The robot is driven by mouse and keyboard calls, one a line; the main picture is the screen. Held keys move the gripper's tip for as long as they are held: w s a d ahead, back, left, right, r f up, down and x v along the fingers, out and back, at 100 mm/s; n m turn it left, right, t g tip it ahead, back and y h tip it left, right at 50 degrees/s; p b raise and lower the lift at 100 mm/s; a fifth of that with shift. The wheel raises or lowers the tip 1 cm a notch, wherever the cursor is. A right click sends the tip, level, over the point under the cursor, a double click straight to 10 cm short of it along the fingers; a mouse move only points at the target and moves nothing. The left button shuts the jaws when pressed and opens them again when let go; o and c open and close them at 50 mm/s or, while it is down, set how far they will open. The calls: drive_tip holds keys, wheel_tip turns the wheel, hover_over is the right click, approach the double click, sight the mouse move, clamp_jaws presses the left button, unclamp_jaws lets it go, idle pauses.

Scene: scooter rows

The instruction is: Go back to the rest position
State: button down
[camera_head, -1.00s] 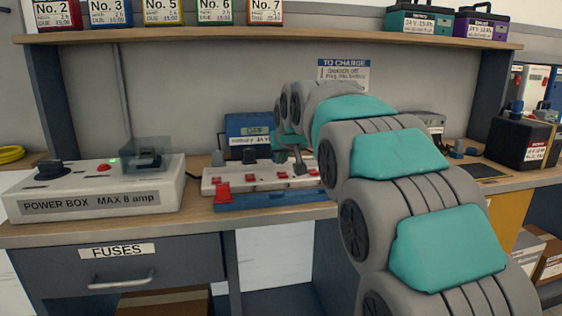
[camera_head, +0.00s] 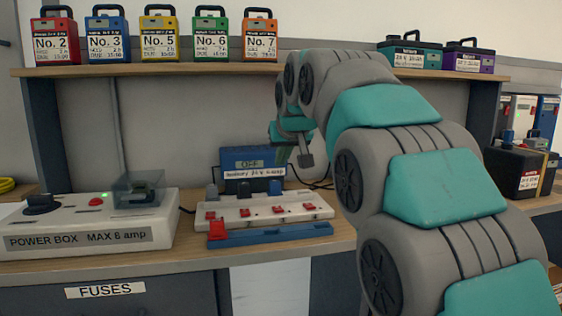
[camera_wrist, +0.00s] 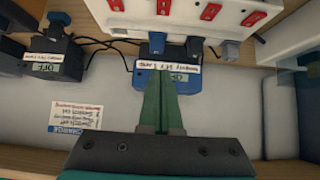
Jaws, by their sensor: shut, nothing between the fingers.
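My gripper (camera_head: 305,160) hangs at the end of my grey and teal arm, above the back of the workbench. In the wrist view its two green fingers (camera_wrist: 160,105) are pressed together with nothing between them. In the head view the gripper is in the air, up and to the right of the white power strip (camera_head: 262,210) with red switches. My arm hides part of the bench on the right.
The white power box (camera_head: 80,222) stands on the bench at the left. Several numbered battery cases (camera_head: 158,40) stand on the shelf (camera_head: 240,69) above. A black battery (camera_head: 515,172) is at the right. Black cables (camera_wrist: 105,42) run from the chargers.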

drive_tip(key=s+d+f, duration=0.2)
drive_tip(key=f, duration=0.1)
drive_tip(key=s+d+f+g, duration=0.1)
drive_tip(key=s+d+f, duration=0.1)
drive_tip(key=s+d+f+m+g+h, duration=0.1)
drive_tip(key=s+d+f, duration=0.1)
drive_tip(key=s+f, duration=0.1)
drive_tip(key=shift+d+f, duration=0.3)
drive_tip(key=shift+d, duration=0.1)
drive_tip(key=s+d+f+g, duration=0.3)
drive_tip(key=s+f, duration=0.6)
drive_tip(key=s, duration=0.4)
drive_tip(key=s+d+f+m+g+h, duration=0.1)
drive_tip(key=s+d+f+g, duration=0.2)
drive_tip(key=s+f, duration=0.6)
drive_tip(key=s+d+f+m+g, duration=0.1)
drive_tip(key=s+d+f+g, duration=0.2)
drive_tip(key=s+f, duration=0.6)
drive_tip(key=s+d, duration=0.2)
drive_tip(key=s, duration=0.6)
drive_tip(key=shift+d+h, duration=0.3)
drive_tip(key=shift+d, duration=0.05)
